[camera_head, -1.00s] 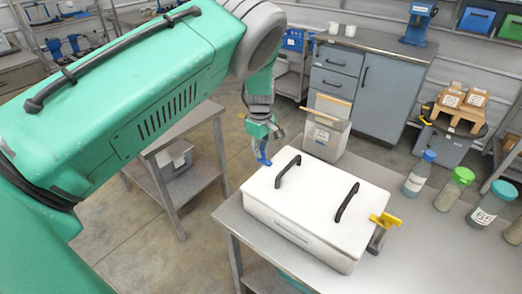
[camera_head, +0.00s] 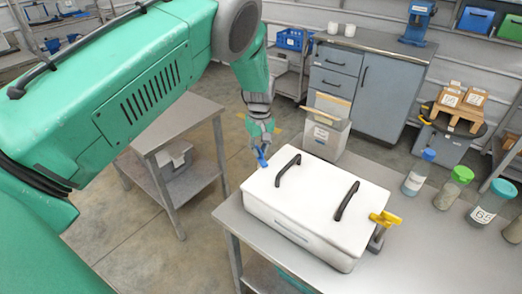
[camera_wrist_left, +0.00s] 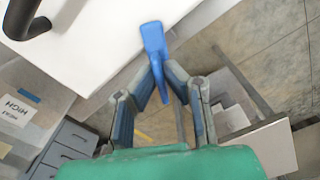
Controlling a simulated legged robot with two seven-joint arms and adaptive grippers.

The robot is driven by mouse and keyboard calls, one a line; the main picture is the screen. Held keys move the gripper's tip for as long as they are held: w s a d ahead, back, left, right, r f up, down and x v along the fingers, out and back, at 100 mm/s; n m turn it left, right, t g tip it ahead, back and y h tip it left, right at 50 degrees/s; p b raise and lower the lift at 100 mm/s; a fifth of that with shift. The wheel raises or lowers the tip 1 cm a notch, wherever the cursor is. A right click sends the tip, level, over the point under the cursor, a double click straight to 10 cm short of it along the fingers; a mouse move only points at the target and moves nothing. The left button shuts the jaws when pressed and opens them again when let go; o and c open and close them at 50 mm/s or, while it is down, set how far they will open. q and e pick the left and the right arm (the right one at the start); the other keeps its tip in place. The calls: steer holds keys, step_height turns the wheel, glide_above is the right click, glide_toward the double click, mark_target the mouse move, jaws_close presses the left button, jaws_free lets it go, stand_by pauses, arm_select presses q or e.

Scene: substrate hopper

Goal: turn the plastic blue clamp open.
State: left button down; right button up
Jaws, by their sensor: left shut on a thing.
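The blue clamp (camera_head: 261,158) is at the left end of the white lidded box (camera_head: 322,232), at its upper edge. In the left wrist view the clamp (camera_wrist_left: 153,38) is a flat blue lever reaching over the white lid. My left gripper (camera_head: 262,145) is at the clamp. In the wrist view its two fingers (camera_wrist_left: 161,82) are closed around the lever, one on each side. The clamp's base is hidden. My right gripper is in no view.
A yellow clamp (camera_head: 385,218) sits at the box's right end. Two black handles (camera_head: 288,170) stand up from the lid. Bottles (camera_head: 419,173) stand to the right on the metal table (camera_head: 420,260). A container (camera_head: 325,137) stands behind the box.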

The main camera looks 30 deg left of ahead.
arm_select(q)
steer(key=m, duration=0.6)
steer(key=shift+w+a+r+m, duration=0.2)
steer(key=shift+w+m, duration=0.1)
steer(key=m, duration=0.5)
steer(key=shift+m, duration=0.4)
steer(key=c, duration=1.7)
jaws_free()
steer(key=shift+w+f, duration=0.1)
steer(key=shift+f, duration=0.15)
steer(key=shift+r, duration=0.35)
step_height(320, 180, up, 11)
steer(key=shift+r, duration=0.1)
